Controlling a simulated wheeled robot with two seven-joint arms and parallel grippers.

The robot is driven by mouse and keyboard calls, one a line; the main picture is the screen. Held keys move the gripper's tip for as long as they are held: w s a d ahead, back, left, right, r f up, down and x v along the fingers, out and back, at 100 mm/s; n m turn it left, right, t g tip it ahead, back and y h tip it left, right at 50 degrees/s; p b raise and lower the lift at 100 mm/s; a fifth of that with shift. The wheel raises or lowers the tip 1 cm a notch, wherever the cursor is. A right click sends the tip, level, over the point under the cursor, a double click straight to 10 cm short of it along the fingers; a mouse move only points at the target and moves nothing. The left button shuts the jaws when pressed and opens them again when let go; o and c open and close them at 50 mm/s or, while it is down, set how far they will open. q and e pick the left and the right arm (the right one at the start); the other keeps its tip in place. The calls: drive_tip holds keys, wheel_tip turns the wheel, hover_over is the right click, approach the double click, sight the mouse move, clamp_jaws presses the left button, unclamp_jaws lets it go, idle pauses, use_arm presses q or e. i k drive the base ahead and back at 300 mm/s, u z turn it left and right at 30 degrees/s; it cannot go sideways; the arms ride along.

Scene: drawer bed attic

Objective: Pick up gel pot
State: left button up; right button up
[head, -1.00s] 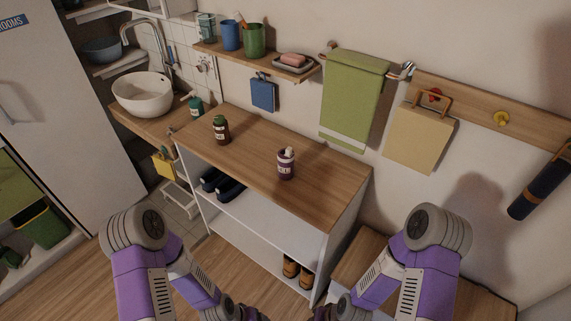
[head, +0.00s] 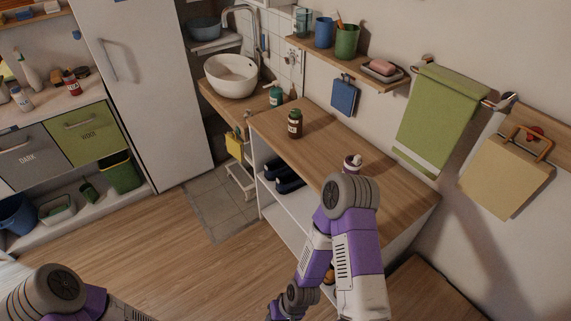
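I cannot tell by label which container is the gel pot. A dark brown jar with a green lid and a pale label (head: 295,124) stands upright on the wooden shelf top. A purple container with a white top (head: 352,162) stands farther right on the same top, partly hidden behind my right arm. A small red jar (head: 72,84) stands on the left counter. Both of my arms show at the bottom of the head view, but neither gripper's fingers are visible.
The wooden shelf top (head: 325,150) is mostly clear. A white basin (head: 231,76) and a teal bottle (head: 276,95) are behind its left end. A wall shelf (head: 374,75) hangs above. The wooden floor (head: 180,255) is open between the shelf unit and left cabinets.

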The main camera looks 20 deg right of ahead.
sight(349, 168)
drive_tip(key=u, duration=0.65)
drive_tip(key=i, duration=1.4)
drive_tip(key=z, duration=2.45)
